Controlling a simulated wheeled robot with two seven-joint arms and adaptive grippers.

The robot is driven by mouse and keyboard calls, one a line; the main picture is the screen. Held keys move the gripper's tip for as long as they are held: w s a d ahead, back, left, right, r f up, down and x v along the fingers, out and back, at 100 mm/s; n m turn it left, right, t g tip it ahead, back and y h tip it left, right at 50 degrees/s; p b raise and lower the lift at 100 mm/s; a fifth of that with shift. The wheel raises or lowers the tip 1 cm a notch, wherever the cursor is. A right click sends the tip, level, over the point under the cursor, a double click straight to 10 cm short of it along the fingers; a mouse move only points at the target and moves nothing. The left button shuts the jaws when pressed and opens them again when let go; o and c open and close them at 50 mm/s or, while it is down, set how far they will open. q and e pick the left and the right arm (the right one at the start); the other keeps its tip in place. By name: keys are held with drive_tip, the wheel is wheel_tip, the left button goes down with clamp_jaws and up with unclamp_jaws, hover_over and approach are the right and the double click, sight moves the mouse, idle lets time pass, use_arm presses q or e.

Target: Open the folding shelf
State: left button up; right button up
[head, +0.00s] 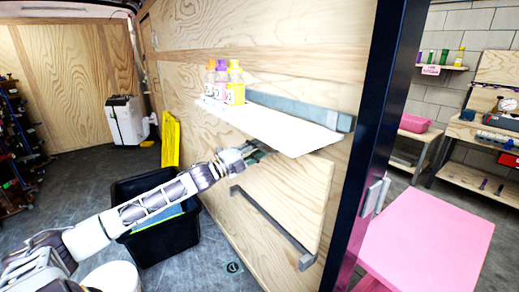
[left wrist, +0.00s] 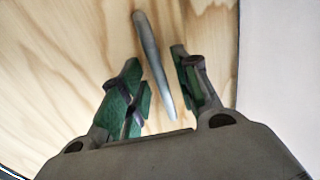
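A light wooden panel (head: 290,188), seemingly the folding shelf, lies against the plywood wall below a white shelf. A grey metal bar (head: 268,226) runs along its lower edge. My left gripper (head: 262,154) is at the panel's upper left, just under the white shelf. In the left wrist view my left gripper (left wrist: 160,88) is open, its green-padded fingers apart. A slim grey metal piece (left wrist: 153,62) shows between them in front of wood grain; I cannot tell whether they touch it. My right gripper is not in view.
The white shelf (head: 270,125) sticks out just above my left gripper and carries several small bottles (head: 235,90). A black bin (head: 165,240) stands on the floor below my left arm. A dark blue post (head: 385,120) and a pink table (head: 430,245) are at right.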

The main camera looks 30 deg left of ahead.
use_arm(q)
drive_tip(key=shift+w+d, duration=0.15)
drive_tip(key=shift+w, duration=0.25)
clamp_jaws()
idle(0.4)
